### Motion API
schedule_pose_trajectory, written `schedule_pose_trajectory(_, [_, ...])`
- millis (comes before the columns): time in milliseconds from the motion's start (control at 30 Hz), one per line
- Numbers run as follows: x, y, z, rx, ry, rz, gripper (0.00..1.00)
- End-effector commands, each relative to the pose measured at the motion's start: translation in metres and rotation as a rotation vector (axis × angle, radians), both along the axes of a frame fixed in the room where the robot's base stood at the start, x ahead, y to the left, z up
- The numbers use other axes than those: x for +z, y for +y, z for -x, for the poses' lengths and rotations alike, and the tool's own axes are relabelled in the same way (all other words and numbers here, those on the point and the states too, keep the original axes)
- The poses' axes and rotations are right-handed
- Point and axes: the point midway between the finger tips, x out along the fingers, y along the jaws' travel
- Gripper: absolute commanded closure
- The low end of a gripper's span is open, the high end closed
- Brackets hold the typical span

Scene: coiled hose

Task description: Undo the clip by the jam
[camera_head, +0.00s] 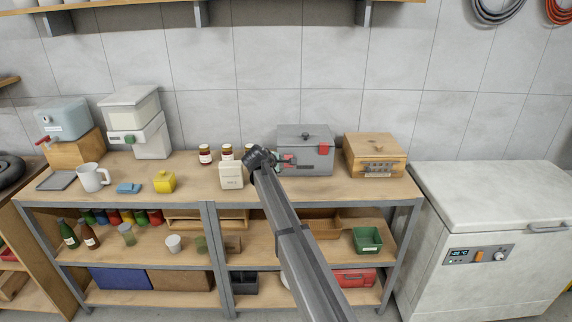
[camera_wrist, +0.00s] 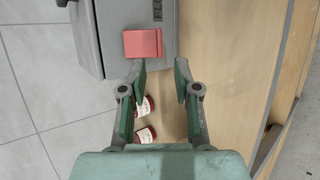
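A grey lidded metal box (camera_head: 305,136) stands on the top shelf against the wall. In the wrist view its grey side (camera_wrist: 88,40) carries a red clip (camera_wrist: 143,44) on the end facing the jam jars. A second red clip (camera_head: 324,146) shows at the right of its front. Several jam jars (camera_head: 205,154) stand left of the box; two jars (camera_wrist: 145,134) show between and below my fingers in the wrist view. My gripper (camera_wrist: 161,76) is open and empty, its green fingers just short of the red clip. In the head view my gripper (camera_head: 281,160) partly hides the box's left end.
A cream container (camera_head: 231,175) stands close left of my arm, in front of the jars. A wooden box (camera_head: 375,155) is right of the grey box. The wall is close behind. The shelf's front edge (camera_head: 330,199) is clear near the grey box.

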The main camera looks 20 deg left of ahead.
Motion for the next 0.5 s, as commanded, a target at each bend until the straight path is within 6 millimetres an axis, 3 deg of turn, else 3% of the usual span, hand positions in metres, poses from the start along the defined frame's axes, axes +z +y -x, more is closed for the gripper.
schedule_pose_trajectory(200, [-0.018, -0.001, -0.032, -0.001, 0.000, 0.000, 0.69])
schedule_pose_trajectory(500, [-0.031, -0.003, -0.046, 0.000, -0.001, 0.000, 0.69])
